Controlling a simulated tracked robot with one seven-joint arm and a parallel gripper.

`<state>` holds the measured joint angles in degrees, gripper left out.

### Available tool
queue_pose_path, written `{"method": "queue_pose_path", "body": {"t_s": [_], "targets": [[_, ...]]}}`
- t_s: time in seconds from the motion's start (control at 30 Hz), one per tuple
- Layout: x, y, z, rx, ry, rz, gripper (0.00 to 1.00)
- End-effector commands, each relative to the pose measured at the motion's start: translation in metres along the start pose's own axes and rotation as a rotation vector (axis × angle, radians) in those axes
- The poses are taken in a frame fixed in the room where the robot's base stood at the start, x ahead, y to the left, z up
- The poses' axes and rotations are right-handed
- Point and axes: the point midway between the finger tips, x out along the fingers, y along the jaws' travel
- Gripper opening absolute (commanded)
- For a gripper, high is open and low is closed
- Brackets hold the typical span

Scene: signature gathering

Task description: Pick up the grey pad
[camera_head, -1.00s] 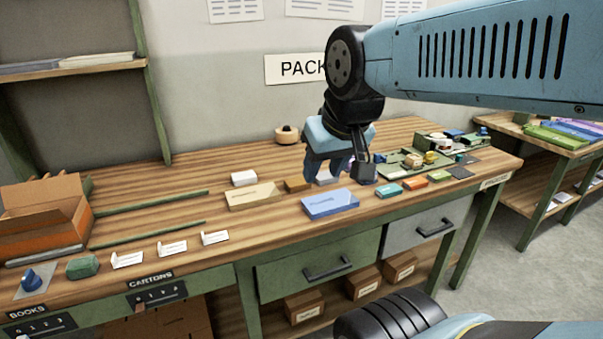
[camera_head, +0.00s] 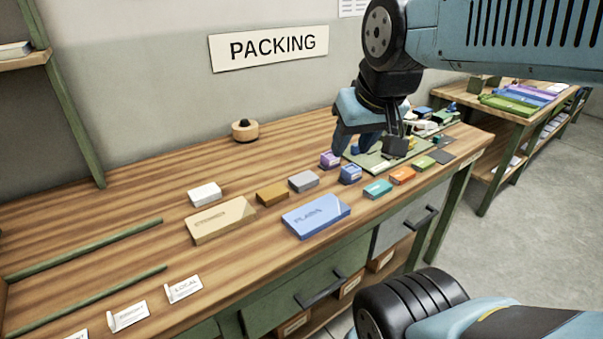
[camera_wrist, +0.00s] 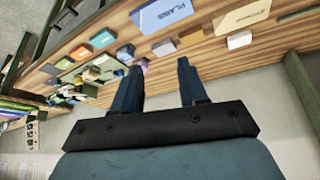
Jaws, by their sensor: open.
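The grey pad (camera_head: 304,181) is a small grey block lying flat on the wooden packing bench, between a brown block (camera_head: 272,194) and a purple block (camera_head: 330,159). It also shows in the wrist view (camera_wrist: 164,47), above the gap between the fingertips. My gripper (camera_head: 355,150) is open and empty, with its blue fingers pointing down. In the head view it appears to the right of and behind the grey pad, apart from it. The wrist view shows both fingers (camera_wrist: 160,66) spread with nothing between them.
A blue box (camera_head: 317,217) and a tan box (camera_head: 221,220) lie in front of the pad. A white block (camera_head: 204,194) is to the left. Blue, teal, orange and green blocks line the right. A round wooden object (camera_head: 245,130) stands behind. The rear middle of the bench is clear.

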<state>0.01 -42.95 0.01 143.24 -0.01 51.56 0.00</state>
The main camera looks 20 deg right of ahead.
Motion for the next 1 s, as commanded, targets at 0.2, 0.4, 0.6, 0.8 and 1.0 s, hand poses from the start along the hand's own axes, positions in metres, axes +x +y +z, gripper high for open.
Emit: {"method": "queue_pose_path", "body": {"t_s": [0.2, 0.4, 0.6, 0.8, 1.0], "targets": [[0.0, 0.0, 0.0, 0.0, 0.0, 0.0, 0.43], [0.003, 0.0, -0.007, -0.049, -0.016, 0.007, 0.62], [0.022, 0.013, -0.035, -0.283, -0.092, 0.04, 0.81], [0.053, 0.009, -0.07, -0.604, -0.193, 0.062, 0.92], [0.091, 0.003, -0.103, -0.927, -0.296, 0.059, 0.92]]}}
